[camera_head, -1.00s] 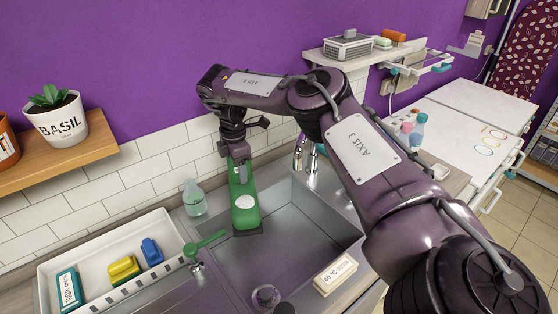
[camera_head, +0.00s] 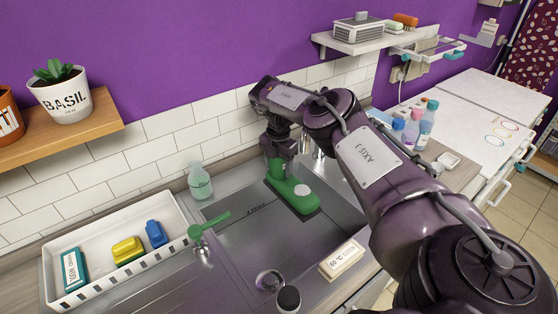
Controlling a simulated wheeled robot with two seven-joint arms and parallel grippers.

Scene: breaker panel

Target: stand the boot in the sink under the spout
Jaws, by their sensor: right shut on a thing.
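The green boot (camera_head: 294,189) has a pale patch and a dark sole. It is over the back right part of the grey sink (camera_head: 240,235), toe pointing to the front right. My right gripper (camera_head: 278,157) is shut on the upper end of the boot, coming down from above. Whether the sole touches the sink floor cannot be told. The tap with its spout (camera_head: 319,152) is just right of the boot, mostly hidden behind my right arm. My left gripper is not in view.
A white tray (camera_head: 110,277) with coloured items is left of the sink. A cream labelled block (camera_head: 341,259) lies at the front right. Several bottles (camera_head: 415,127) stand behind my arm.

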